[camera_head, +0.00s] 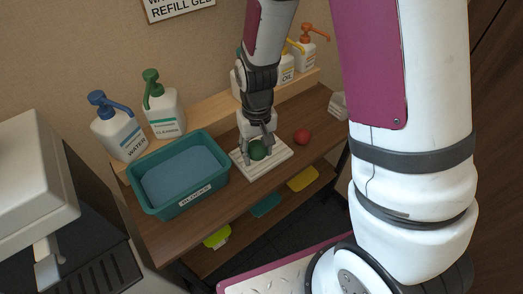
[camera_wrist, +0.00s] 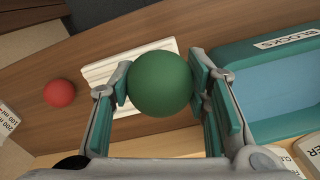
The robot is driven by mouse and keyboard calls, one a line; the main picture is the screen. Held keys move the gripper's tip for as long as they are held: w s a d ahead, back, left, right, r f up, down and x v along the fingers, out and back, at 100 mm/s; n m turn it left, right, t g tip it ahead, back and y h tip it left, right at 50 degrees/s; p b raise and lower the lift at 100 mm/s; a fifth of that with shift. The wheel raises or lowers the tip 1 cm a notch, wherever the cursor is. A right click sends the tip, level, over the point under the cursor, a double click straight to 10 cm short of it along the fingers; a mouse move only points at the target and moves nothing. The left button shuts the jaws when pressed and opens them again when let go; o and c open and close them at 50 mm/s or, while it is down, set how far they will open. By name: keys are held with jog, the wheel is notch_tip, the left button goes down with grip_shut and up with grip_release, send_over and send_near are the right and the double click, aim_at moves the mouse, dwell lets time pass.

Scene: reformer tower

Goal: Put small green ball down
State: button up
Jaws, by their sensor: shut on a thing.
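The small green ball (camera_wrist: 160,84) is between the two fingers of my gripper (camera_wrist: 160,86) in the wrist view, with a fingertip pad touching each side. In the head view the green ball (camera_head: 257,150) shows at the end of my gripper (camera_head: 259,150), partly covered by the fingers. It is over a white ribbed board (camera_head: 278,160) on the wooden table (camera_head: 215,214). I cannot tell whether the ball touches the board. The white board (camera_wrist: 97,75) also shows behind the ball in the wrist view.
A red ball (camera_head: 302,136) lies to the right of the board. A teal bin labelled BLOCKS (camera_head: 205,204) stands to its left. Pump bottles WATER (camera_head: 120,135) and a green-topped cleaner (camera_head: 163,110) stand behind, with an OIL bottle (camera_head: 287,72) on the ledge.

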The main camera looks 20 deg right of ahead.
jog(key=s+a+f+b, duration=0.1)
jog(key=s+f+b, duration=0.25)
jog(key=s, duration=0.25)
jog(key=w+d, duration=0.1)
jog(key=w, duration=0.3)
jog(key=w+d+f, duration=0.1)
jog(key=w+d, duration=0.1)
jog(key=w, duration=0.3)
jog(key=w+d, duration=0.2)
jog(key=w, duration=0.3)
jog(key=shift+w+d+f+b, duration=0.1)
jog(key=shift+w+f+b, duration=0.1)
jog(key=shift+f+b, duration=0.2)
jog(key=shift+s+f, duration=0.1)
jog(key=shift+f, duration=1.6)
jog(key=shift+f, duration=0.1)
jog(key=o, duration=1.2)
